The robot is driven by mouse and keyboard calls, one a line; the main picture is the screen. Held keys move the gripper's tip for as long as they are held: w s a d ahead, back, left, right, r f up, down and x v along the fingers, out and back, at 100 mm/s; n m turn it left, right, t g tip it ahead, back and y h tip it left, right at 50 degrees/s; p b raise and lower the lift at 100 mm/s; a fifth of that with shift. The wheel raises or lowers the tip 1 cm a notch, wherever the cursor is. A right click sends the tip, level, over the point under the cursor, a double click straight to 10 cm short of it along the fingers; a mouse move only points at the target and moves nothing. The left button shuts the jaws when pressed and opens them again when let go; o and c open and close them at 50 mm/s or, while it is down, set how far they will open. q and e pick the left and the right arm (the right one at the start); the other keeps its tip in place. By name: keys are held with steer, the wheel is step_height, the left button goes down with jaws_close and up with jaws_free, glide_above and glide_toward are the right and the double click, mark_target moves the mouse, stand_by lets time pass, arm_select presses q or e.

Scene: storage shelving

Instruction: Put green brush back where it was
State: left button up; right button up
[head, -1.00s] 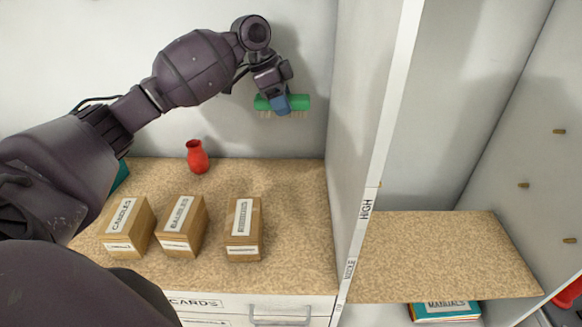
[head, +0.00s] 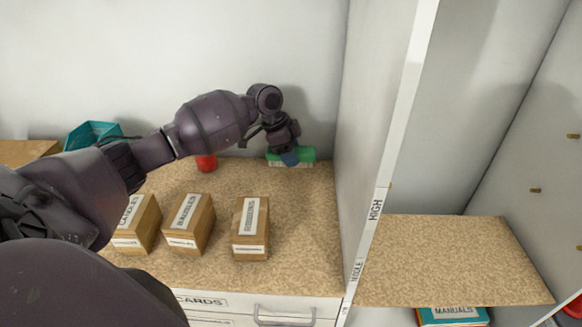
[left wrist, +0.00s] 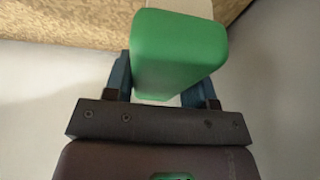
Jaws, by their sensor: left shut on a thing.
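The green brush (head: 306,154) is at the back right of the cork-topped counter (head: 300,200), close to the back wall and the tall divider. Its bristles point down at or just above the counter surface; I cannot tell whether they touch. My left gripper (head: 289,157) is shut on the brush from above. In the left wrist view the green brush body (left wrist: 180,50) sits between the two blue fingers of my left gripper (left wrist: 165,85), with a pale part beyond it. My right gripper is not in view.
A red vase (head: 206,163) is partly hidden behind my left arm. A teal bin (head: 92,135) is at the back left. The white divider (head: 375,150) rises on the right, with a lower cork shelf (head: 450,260) beyond.

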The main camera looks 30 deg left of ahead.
mark_target(291, 177)
arm_select(q)
step_height(291, 177, down, 4)
steer(key=shift+f, duration=0.5)
steer(key=o, duration=0.9)
steer(key=shift+a+r, duration=0.15)
steer(key=shift+r, duration=0.25)
steer(key=v, duration=1.1)
steer(key=shift+s+r, duration=0.1)
steer(key=shift+r, duration=0.1)
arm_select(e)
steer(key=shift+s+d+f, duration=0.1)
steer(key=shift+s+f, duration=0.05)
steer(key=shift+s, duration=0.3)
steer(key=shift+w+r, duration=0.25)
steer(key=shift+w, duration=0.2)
